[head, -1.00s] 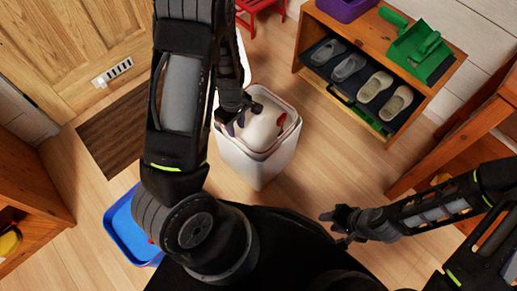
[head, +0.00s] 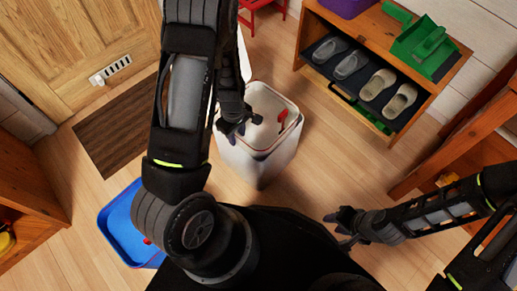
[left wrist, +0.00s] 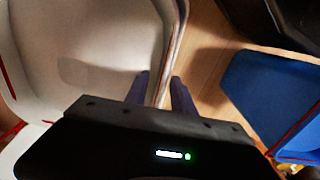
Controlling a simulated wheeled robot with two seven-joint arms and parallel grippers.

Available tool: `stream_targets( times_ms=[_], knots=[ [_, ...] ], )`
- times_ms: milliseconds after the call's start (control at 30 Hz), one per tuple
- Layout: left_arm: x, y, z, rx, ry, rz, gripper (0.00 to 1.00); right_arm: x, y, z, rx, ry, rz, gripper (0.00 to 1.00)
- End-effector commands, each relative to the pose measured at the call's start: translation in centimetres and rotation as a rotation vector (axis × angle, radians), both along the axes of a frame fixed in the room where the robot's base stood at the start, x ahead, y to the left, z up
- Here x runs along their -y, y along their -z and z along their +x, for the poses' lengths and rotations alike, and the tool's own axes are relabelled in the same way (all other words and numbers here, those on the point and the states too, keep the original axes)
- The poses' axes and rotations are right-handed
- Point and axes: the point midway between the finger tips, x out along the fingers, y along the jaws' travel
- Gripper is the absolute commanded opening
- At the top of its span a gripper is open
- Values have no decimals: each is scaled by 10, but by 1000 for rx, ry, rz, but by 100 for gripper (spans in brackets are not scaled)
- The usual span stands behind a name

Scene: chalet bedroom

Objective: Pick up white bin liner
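The white bin (head: 258,165) stands on the floor in front of me in the head view. Its pale inside (head: 262,110) shows a small red part (head: 283,115) near the right edge. I cannot clearly separate the liner from the bin wall. My left gripper (head: 241,124) is at the bin's left rim. In the left wrist view its two fingers (left wrist: 160,88) are apart, one on each side of the pale rim (left wrist: 166,60), with no clear grip on it. My right gripper (head: 336,228) is open and empty over the floor, to the right of the bin.
A blue tub (head: 122,228) stands at lower left, also in the left wrist view (left wrist: 262,95). A wooden shoe rack (head: 425,92) with shoes and a green dustpan (head: 425,45) stands at upper right. A brown mat (head: 118,130) lies by the door.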

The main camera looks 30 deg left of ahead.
Motion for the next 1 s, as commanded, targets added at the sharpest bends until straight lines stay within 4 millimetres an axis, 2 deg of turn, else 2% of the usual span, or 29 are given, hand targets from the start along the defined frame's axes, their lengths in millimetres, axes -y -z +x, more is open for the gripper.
stream_targets(
  times_ms=[533, 900, 1000],
  knots=[
    [0, -1, 0, 0, 0, 1, 30, 0, -1, 0, 0, 0, 0, 36],
    [0, -1, 0, 0, 0, 1, 0, 0, -1, 0, -1, 0, 0, 36],
    [0, -1, 0, 1, 0, 1, 0, 0, -1, 0, -1, 0, 0, 36]
  ],
)
